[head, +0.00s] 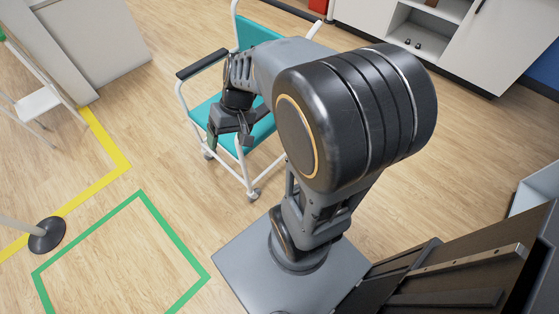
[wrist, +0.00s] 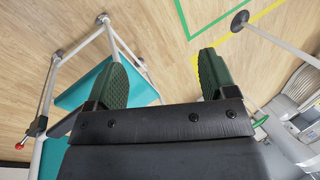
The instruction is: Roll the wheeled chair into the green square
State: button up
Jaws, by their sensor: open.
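The wheeled chair (head: 258,33) has a teal seat and back, a white tube frame, dark armrests and small castors. It stands upright beyond my arm in the head view, partly hidden by it. The green square (head: 190,292) is a taped outline on the floor, in front of the chair and to the left; the chair is outside it. My gripper (head: 228,138) is open, over the front left part of the chair seat. In the wrist view my gripper (wrist: 163,80) has its green fingers apart, with a white tube of the chair (wrist: 82,84) near the left finger.
Yellow tape (head: 110,150) runs on the floor left of the chair. A post with a round black base (head: 47,235) stands at the green square's left corner. A white folding step (head: 38,103) is at the far left. A white cabinet (head: 490,50) is at the back right. Floor between chair and square looks clear.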

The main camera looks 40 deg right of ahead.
jog(key=w+d+f+m+y+b, duration=0.1)
jog(key=w+d+f+y+b, duration=0.15)
jog(key=f, duration=0.45)
jog(key=w+d+f+m+y+b, duration=0.1)
jog(key=w+f+y+b, duration=0.2)
jog(key=f, duration=0.4)
jog(key=m+t+h+b, duration=0.1)
jog(key=m+t+b, duration=0.7)
jog(key=t+b, duration=0.75)
send_near(257, 146)
jog(key=s, duration=0.1)
jog(key=shift+s+d+r, duration=0.15)
jog(key=shift+d+r, duration=0.2)
jog(key=shift+r, duration=0.05)
jog(key=shift+a, duration=0.1)
jog(key=b+x, duration=0.3)
jog(key=x, duration=1)
jog(key=shift+w+a+f, duration=0.15)
jog(key=shift+w, duration=0.2)
jog(key=shift+c, duration=0.3)
grip_shut()
